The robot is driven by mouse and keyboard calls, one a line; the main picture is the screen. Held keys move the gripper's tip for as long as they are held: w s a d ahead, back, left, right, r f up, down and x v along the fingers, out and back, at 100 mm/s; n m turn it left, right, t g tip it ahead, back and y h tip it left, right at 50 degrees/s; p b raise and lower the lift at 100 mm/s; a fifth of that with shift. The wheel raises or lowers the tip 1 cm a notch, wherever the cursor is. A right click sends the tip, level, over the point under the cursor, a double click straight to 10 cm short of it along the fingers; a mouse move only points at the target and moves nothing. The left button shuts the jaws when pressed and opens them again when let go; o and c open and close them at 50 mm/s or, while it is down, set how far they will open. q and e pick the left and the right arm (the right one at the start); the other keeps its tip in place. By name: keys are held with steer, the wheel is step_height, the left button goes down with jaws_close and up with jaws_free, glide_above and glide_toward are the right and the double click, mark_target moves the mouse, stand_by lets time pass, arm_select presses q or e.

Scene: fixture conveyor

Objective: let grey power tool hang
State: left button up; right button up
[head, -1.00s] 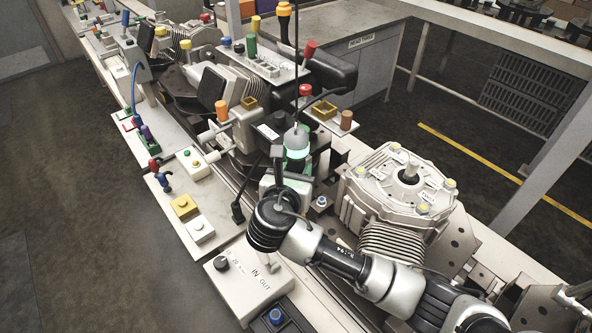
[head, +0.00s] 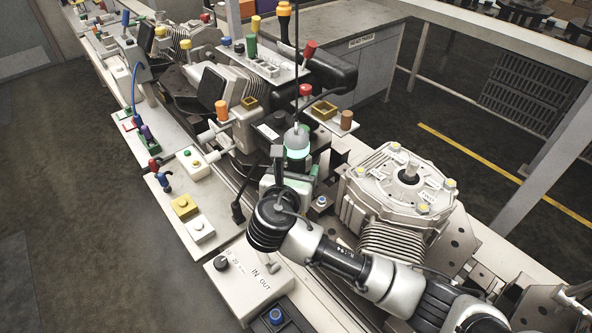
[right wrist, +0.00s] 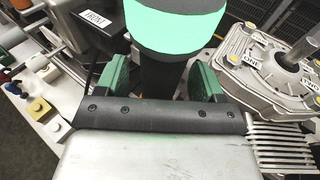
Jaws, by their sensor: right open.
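The grey power tool (head: 297,137) hangs upright on a thin dark cable above the conveyor line, with a glowing green band around it. In the right wrist view its bright green band (right wrist: 180,14) shows at the top, with a dark shaft below it. My right gripper (head: 294,168) is at the tool's lower part. In the right wrist view the right gripper (right wrist: 162,82) has its green fingers on either side of the dark shaft, with gaps visible between pads and shaft. The tool's lower end is hidden behind the gripper body. My left gripper is not in view.
A large pale gear housing (head: 385,185) stands close to the right of the tool. A control box marked IN OUT (head: 252,280) is at the front. A rack of coloured handles (head: 262,62) stands behind. Open floor lies left of the line.

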steer(key=shift+o, duration=0.4)
steer(key=shift+f, duration=0.1)
steer(key=shift+s+a, duration=0.1)
steer(key=shift+s, duration=0.25)
steer(key=b+v, duration=0.2)
steer(key=v, duration=0.8)
steer(key=shift+b, duration=0.4)
